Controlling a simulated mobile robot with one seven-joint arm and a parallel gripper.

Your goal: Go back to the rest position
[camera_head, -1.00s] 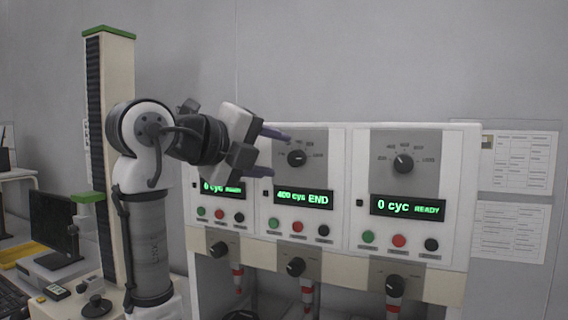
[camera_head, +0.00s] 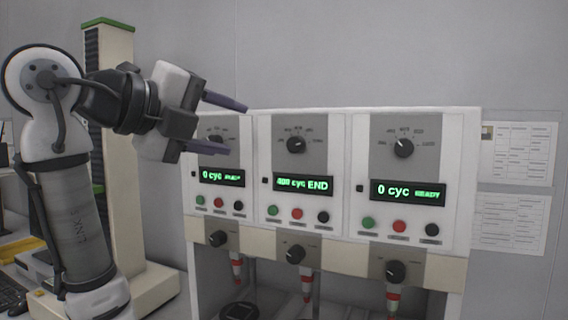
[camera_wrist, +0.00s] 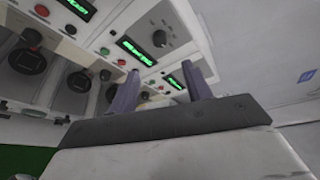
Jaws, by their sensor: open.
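My gripper (camera_head: 226,125) is open and empty, raised in front of the left part of the test machine (camera_head: 330,118). Its two purple-grey fingers point right, well apart, and also show in the wrist view (camera_wrist: 160,90). The gripper covers part of the left unit's upper panel and its dial. The machine has three units. The left display (camera_head: 221,178) reads 0 cyc and READY, the middle display (camera_head: 304,185) reads 400 cyc END, and the right display (camera_head: 408,192) reads 0 cyc READY.
A tall beige column with a dark strip (camera_head: 120,140) stands behind my arm at left. Paper sheets (camera_head: 520,155) hang on the grey wall at right. A keyboard (camera_head: 10,297) lies at lower left. Space above the machine is clear.

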